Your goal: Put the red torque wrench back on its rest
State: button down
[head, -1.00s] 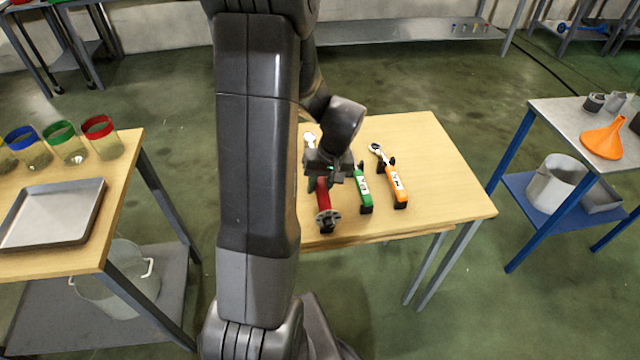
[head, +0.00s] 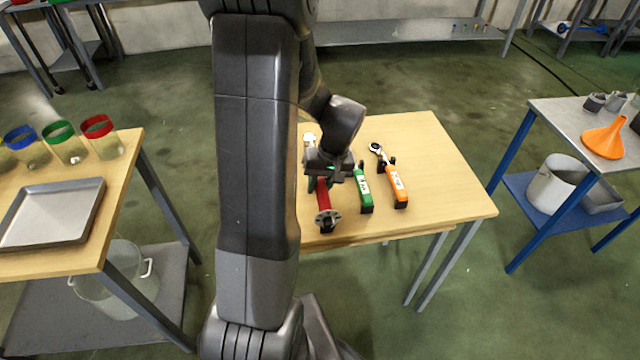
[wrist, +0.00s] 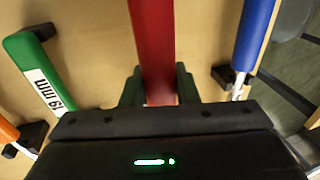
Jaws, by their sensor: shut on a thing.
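The red torque wrench (head: 323,193) is over the wooden table at the near edge, its grey end toward me. In the wrist view its red handle (wrist: 153,45) runs between the two fingers. My gripper (head: 320,182) is shut on this handle, and its fingers also show in the wrist view (wrist: 158,88). The wrench's rest cannot be made out clearly; dark parts show at the wrench's near end. Whether the wrench touches a rest or hangs just above it, I cannot tell. My arm hides the table's left part in the head view.
A green wrench (head: 363,188) and an orange wrench (head: 396,185) lie on black rests to the right. A blue-handled wrench (wrist: 255,35) lies on the other side in the wrist view. The table (head: 440,180) is clear at its right.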

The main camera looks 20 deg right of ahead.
jog(key=shift+f, duration=0.2)
jog(key=shift+f+b, duration=0.35)
jog(key=shift+b, duration=0.15)
jog(key=shift+b+x, duration=0.8)
jog(key=shift+x, duration=0.1)
jog(key=c, duration=1)
grip_release()
jog(key=shift+s+d, duration=0.1)
jog(key=shift+c, duration=0.2)
jog(key=p+v, duration=0.1)
jog(key=v, duration=1.2)
jog(key=shift+r, duration=0.4)
jog(key=shift+d, duration=0.1)
